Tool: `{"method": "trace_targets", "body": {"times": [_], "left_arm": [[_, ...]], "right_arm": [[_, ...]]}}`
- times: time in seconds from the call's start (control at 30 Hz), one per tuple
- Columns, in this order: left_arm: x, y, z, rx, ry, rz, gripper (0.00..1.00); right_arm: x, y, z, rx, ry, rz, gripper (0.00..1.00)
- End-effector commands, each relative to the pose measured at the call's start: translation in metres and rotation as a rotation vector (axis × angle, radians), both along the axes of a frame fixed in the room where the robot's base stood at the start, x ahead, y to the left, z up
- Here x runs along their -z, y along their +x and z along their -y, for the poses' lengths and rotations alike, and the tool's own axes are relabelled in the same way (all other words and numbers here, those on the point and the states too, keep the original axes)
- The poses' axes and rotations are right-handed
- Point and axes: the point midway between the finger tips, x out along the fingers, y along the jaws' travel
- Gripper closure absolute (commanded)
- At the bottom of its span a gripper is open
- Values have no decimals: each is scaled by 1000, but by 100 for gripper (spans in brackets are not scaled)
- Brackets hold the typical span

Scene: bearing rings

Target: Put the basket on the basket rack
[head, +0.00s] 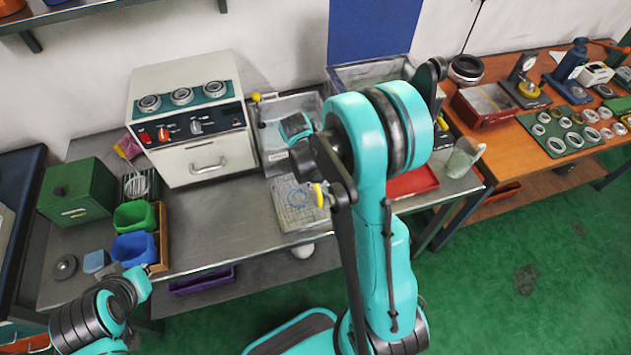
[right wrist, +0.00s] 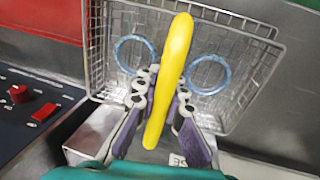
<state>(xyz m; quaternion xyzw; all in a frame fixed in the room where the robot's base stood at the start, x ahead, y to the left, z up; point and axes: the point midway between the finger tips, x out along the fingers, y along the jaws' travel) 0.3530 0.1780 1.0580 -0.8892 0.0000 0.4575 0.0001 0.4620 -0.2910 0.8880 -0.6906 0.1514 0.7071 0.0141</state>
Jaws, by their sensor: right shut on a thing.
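A wire-mesh basket (right wrist: 118,28) with a yellow handle (right wrist: 176,60) fills much of the right wrist view. Two light-blue rings (right wrist: 208,92) show inside it. My right gripper (right wrist: 160,98) is shut on the yellow handle, and the basket hangs from it. In the head view the basket (head: 296,214) appears in front of the steel bench's middle, below my right gripper (head: 322,188), partly covered by my arm. My left gripper (head: 138,284) is at the lower left, apart from the basket; its fingers are unclear.
A white machine (head: 205,165) with dials stands left of the basket on the steel bench (head: 215,225). Grey tubs (head: 270,125) are behind the basket. A green box (head: 75,192) and green and blue bins (head: 134,246) stand left. A red tray (head: 412,183) lies right, partly behind my arm.

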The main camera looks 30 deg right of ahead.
Motion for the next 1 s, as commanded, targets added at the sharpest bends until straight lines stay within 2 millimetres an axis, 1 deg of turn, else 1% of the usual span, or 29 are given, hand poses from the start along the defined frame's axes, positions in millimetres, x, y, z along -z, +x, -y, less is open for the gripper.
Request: {"method": "trace_targets", "body": {"times": [0.33, 0.57, 0.6, 0.67, 1.0], "left_arm": [[6, 0, 0, 0, 0, 0, 100], [5, 0, 0, 0, 0, 0, 100], [5, 0, 0, 0, 0, 0, 100], [5, 0, 0, 0, 0, 0, 100], [4, 0, 0, 0, 0, 0, 100]], "right_arm": [[4, 0, -4, 0, 0, 0, 100], [3, 0, -4, 0, 0, 0, 100], [3, 0, -4, 0, 0, 0, 82], [3, 0, -4, 0, 0, 0, 66], [2, 0, -4, 0, 0, 0, 66]]}}
